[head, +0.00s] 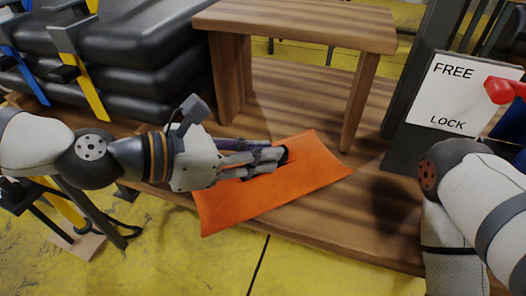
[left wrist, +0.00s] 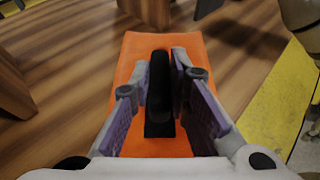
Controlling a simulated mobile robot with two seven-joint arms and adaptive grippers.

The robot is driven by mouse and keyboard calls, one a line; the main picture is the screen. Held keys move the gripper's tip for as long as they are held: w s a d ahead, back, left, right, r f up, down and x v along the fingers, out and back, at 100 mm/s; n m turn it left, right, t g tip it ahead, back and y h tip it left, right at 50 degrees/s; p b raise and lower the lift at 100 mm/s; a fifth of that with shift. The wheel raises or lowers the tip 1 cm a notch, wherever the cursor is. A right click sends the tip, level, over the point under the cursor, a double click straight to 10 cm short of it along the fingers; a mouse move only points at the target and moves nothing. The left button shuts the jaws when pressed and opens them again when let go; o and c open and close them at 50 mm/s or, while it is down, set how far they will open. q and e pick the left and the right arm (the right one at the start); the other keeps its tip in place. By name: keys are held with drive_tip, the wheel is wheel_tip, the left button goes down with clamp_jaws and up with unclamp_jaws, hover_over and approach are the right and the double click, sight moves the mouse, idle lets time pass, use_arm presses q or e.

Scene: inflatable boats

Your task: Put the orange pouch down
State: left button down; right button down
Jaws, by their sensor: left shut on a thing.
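The orange pouch (head: 312,176) is a flat rectangle over the wooden bench top, with its near left part reaching past the bench's front edge. My left gripper (head: 272,160) is over its middle, shut on the pouch's black handle. In the left wrist view the black handle (left wrist: 158,95) stands between the two purple-padded fingers (left wrist: 162,85), with the orange pouch (left wrist: 125,62) spread beneath. I cannot tell whether the pouch touches the bench. My right arm shows at the right, but its gripper is out of view.
The wooden bench (head: 365,228) has bare room to the right of the pouch. A small wooden stand (head: 300,22) rises behind it. Stacked dark inflatable boats (head: 130,50) are at the back left. A FREE/LOCK sign (head: 455,95) with a red-knobbed lever is at the right.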

use_arm(q)
drive_tip(key=shift+w, duration=0.25)
drive_tip(key=c, duration=1.5)
unclamp_jaws()
drive_tip(key=shift+c, duration=0.2)
use_arm(e)
drive_tip(key=shift+w, duration=0.15)
